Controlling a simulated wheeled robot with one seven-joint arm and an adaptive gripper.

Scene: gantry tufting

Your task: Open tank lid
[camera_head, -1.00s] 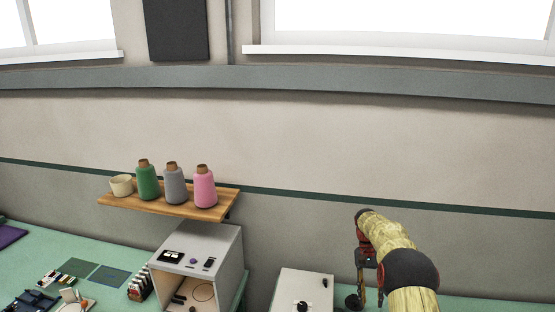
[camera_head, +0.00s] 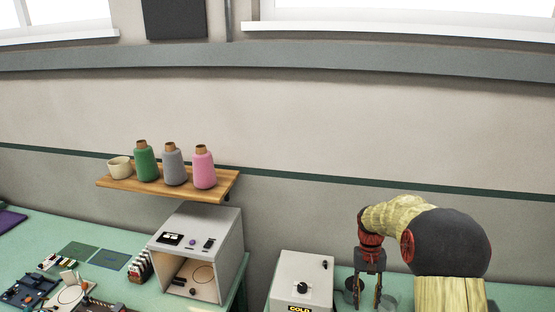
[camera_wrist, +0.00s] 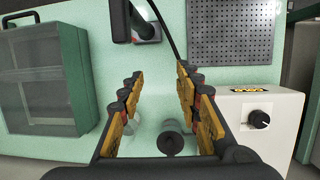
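My gripper (camera_head: 370,297) points down over the bench in the head view, to the right of a white box. The wrist view shows my gripper (camera_wrist: 160,76) open, with nothing between its fingers. Below the fingers is a dark round piece with a knob-like top (camera_wrist: 171,142); I cannot tell for sure whether it is the tank lid. A small clear vessel (camera_wrist: 133,127) stands to its left, partly hidden by the left finger. In the head view a dark round piece (camera_head: 352,284) shows left of my gripper and a clear vessel (camera_head: 387,302) right of it.
The white box (camera_head: 290,272) with a black dial and a "COLD" label stands close by; it also shows in the wrist view (camera_wrist: 272,102). A glass-fronted cabinet (camera_wrist: 45,75) and a pegboard (camera_wrist: 231,35) flank the wrist view. A shelf (camera_head: 120,184) holds yarn cones.

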